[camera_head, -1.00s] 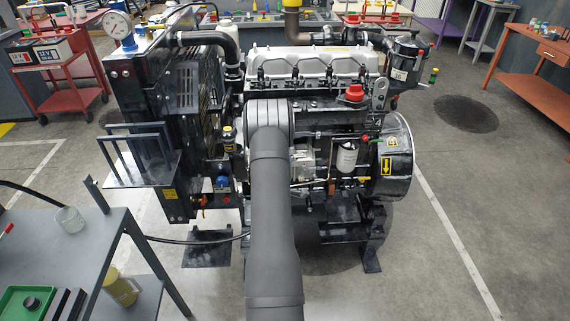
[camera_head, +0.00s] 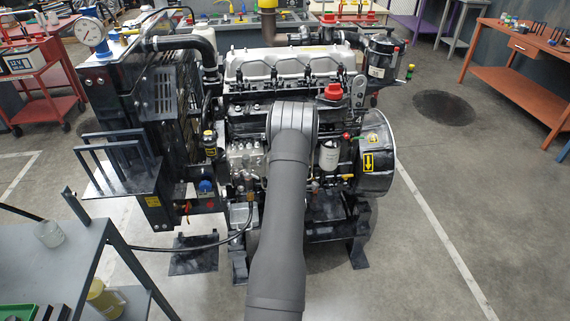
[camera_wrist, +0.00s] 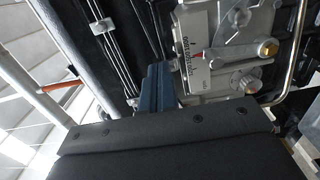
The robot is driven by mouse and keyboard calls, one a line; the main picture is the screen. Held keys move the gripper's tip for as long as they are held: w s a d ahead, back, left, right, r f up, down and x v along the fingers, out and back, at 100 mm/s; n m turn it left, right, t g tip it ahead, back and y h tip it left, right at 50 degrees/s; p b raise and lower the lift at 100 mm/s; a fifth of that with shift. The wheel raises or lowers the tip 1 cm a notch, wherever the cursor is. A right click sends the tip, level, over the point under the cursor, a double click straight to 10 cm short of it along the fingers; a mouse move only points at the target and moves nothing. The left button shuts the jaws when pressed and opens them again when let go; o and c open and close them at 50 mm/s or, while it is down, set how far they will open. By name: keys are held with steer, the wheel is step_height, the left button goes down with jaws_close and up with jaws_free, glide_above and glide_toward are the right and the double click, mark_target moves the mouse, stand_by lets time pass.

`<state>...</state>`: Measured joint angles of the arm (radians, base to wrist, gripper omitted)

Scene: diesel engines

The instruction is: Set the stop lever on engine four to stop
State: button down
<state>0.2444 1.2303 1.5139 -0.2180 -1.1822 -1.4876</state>
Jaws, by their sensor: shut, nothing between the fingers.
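The engine (camera_head: 290,65) fills the middle of the head view; no engine number is readable. In the wrist view, a short grey lever (camera_wrist: 232,53) with a red tip runs from a brass pivot bolt across a pale marked plate (camera_wrist: 197,22). My gripper (camera_wrist: 158,72) shows there as blue fingers, shut and empty, left of and below the lever's red tip, with a visible gap in the picture. I cannot tell the depth between them. In the head view my arm hides the gripper.
In the head view, the radiator (camera_head: 125,90) stands left of the engine and a grey table (camera_head: 75,265) is at front left.

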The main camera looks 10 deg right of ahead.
stand_by(0.5)
steer(key=s+d, duration=0.2)
steer(key=s, duration=0.8)
steer(key=shift+w, duration=0.15)
steer(key=w+a, duration=0.2)
steer(key=w, duration=0.7)
steer(key=shift+w, duration=0.35)
